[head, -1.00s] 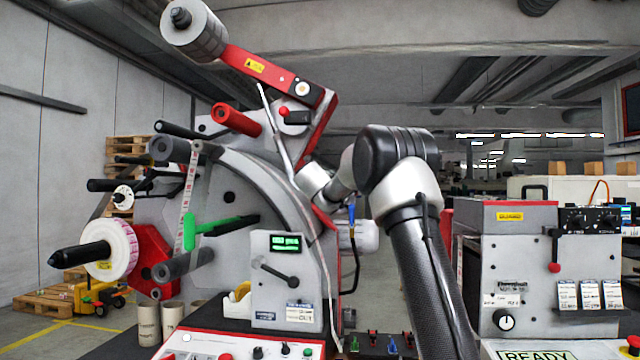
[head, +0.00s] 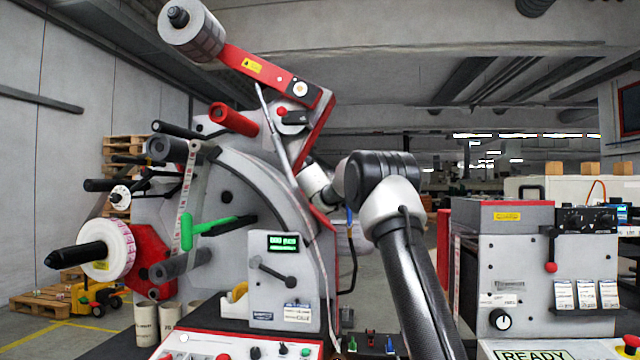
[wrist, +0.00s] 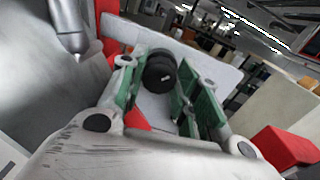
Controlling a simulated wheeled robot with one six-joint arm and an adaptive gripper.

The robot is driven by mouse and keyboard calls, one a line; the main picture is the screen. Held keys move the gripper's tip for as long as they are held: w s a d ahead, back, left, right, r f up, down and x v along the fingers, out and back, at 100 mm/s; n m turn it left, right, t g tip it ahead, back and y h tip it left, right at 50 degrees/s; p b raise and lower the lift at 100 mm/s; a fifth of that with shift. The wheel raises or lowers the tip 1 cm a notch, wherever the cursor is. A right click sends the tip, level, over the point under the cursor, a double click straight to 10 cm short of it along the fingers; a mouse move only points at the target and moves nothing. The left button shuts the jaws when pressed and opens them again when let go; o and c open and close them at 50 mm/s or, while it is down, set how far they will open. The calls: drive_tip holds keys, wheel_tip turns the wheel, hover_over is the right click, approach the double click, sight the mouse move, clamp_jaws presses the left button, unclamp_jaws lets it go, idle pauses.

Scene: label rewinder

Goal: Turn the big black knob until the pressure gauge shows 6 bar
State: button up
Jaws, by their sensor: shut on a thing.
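The big black knob (wrist: 159,76) shows in the wrist view, round and dark with a small light mark, in front of a pale panel. My gripper (wrist: 164,68) has its green-padded fingers on either side of the knob and is shut on it. Exact contact at the pads is hard to see. In the head view my gripper and the knob are hidden behind the label rewinder (head: 255,205), where my arm reaches past its red edge. I cannot make out the pressure gauge or its reading in either view.
In the wrist view a red part (wrist: 285,146) lies at lower right and a grey metal surface fills the left. In the head view a grey cabinet (head: 500,250) with a red lever stands right of my arm. A control panel (head: 240,345) lies in front.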

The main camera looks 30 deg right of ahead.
drive_tip(key=shift+m, duration=0.4)
drive_tip(key=shift+f+m+h, duration=0.15)
drive_tip(key=shift+m+h, duration=0.15)
drive_tip(key=shift+m, duration=7.3)
drive_tip(key=o, duration=1)
drive_tip(key=shift+d, duration=0.1)
